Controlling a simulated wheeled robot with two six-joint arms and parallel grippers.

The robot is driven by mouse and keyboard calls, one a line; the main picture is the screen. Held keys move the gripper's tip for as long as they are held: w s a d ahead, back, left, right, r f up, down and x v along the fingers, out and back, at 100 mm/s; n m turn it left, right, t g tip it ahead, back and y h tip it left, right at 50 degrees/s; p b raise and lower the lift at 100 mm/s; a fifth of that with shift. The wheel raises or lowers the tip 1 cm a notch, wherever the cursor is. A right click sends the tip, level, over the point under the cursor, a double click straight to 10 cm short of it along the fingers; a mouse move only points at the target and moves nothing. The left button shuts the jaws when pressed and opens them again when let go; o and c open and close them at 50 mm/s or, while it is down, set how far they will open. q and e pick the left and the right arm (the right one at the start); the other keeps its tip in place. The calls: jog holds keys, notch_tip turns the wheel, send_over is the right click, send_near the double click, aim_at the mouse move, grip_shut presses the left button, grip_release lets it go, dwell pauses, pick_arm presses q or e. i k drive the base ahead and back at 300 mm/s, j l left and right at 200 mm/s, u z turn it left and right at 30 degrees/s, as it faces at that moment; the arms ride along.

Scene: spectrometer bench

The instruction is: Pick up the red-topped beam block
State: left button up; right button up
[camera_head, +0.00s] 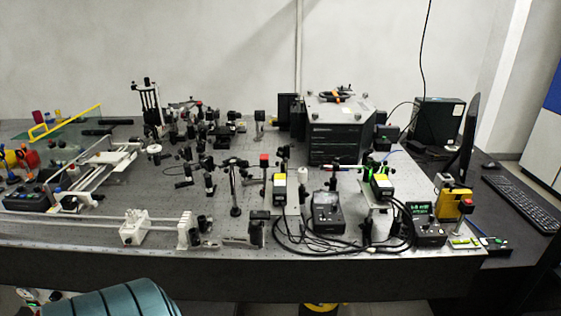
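One red-topped piece (264,160) is near the middle, just above a yellow-topped box. I cannot tell which one is the beam block. Neither of my grippers is in view, and nothing is seen touching either piece.
Black cables (315,243) lie on the bench between the boxes. A handheld meter (326,212) and a keypad device (428,230) are near the front. A large dark instrument box (336,135) stands behind. A long rail (110,216) runs along the left front.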

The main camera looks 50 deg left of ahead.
aim_at(264, 159)
jog(key=k+u, duration=0.15)
jog(key=u, duration=1.45)
jog(key=i+l+u, duration=0.15)
jog(key=l, duration=0.25)
jog(key=i+l+u, duration=0.1)
jog(key=l, duration=0.3)
jog(key=i, duration=0.05)
